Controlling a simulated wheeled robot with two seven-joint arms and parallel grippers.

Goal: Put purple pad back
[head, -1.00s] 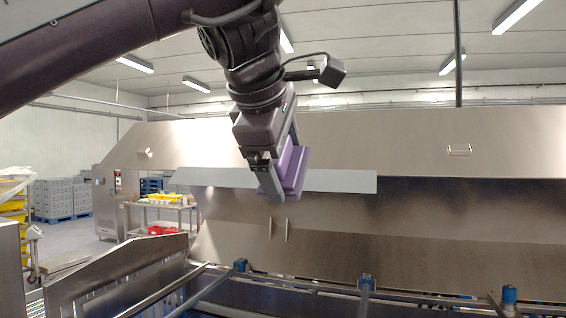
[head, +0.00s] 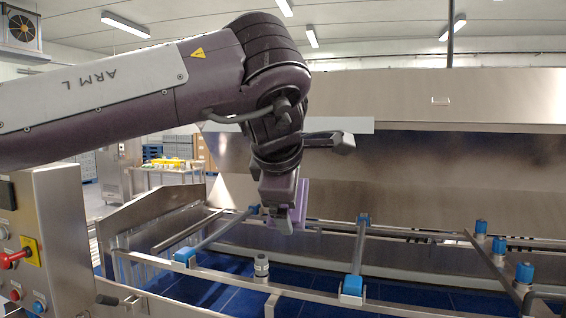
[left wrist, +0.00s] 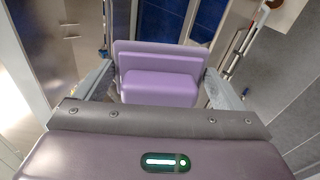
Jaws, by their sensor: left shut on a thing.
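My left gripper (head: 284,222) is shut on a purple pad (head: 301,200), held in the air above the blue conveyor belt (head: 320,287) and its metal rails. In the left wrist view the purple pad (left wrist: 158,76) shows as a block with a wider plate behind it, between the two fingers of my left gripper (left wrist: 158,88). In the head view the gripper and wrist hide much of the pad. My right gripper is not in view.
Steel rails with blue clamps (head: 351,285) cross above the belt. A steel tunnel hood (head: 440,100) stands behind. A control panel (head: 40,245) with a red switch is at the left front. A table (head: 170,172) stands at the back left.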

